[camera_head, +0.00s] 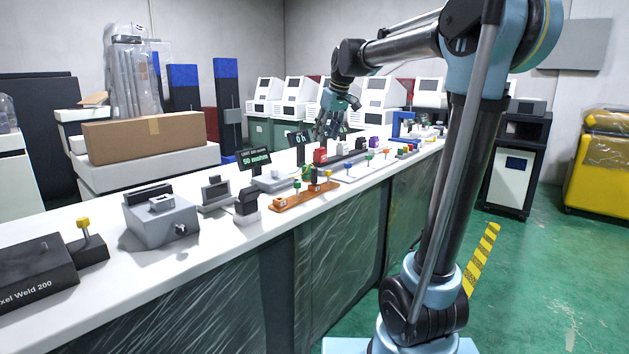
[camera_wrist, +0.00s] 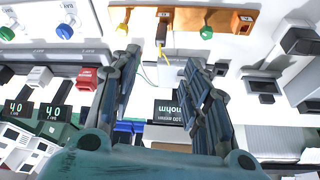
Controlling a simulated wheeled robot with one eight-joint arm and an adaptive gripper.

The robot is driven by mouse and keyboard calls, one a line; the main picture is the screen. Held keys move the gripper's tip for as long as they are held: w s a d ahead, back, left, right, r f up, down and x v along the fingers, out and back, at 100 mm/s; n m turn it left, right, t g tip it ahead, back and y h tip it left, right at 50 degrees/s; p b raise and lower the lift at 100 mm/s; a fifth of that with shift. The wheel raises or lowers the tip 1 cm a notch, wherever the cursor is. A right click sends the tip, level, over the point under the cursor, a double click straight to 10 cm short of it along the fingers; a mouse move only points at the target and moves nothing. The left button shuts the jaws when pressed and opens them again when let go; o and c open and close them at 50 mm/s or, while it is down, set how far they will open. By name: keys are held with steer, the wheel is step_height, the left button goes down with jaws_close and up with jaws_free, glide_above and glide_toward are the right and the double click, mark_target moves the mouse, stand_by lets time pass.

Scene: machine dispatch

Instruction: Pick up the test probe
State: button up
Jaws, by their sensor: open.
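The test probe appears to be the slim dark stick with a yellow lower part (camera_wrist: 163,33), standing at the orange-brown board (camera_wrist: 215,18) in the wrist view. A thin yellow-green cable runs near it. In the head view the board (camera_head: 290,201) lies on the white bench, with small upright pieces on it; I cannot tell for sure which is the probe. My gripper (camera_wrist: 160,62) is open and empty, its two dark fingers on either side of the line to the probe, which shows beyond the fingertips. In the head view my gripper (camera_head: 328,132) hangs over the bench, beyond the board.
A yellow knob (camera_wrist: 123,28) and a green knob (camera_wrist: 206,32) flank the probe. A meter with a dark display (camera_wrist: 172,112) shows between my fingers. A red block (camera_head: 320,156) stands below my gripper. A grey fixture (camera_head: 161,216) stands to the left along the bench.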

mark_target(315, 168)
steer(key=x, duration=1.1)
steer(key=shift+w+a+f, duration=0.15)
steer(key=shift+w+f, duration=0.05)
steer(key=shift+f, duration=0.15)
steer(key=shift+x, duration=2.65)
steer(key=shift+w+a+r, duration=0.1)
steer(key=shift+w+a, duration=0.05)
jaws_close()
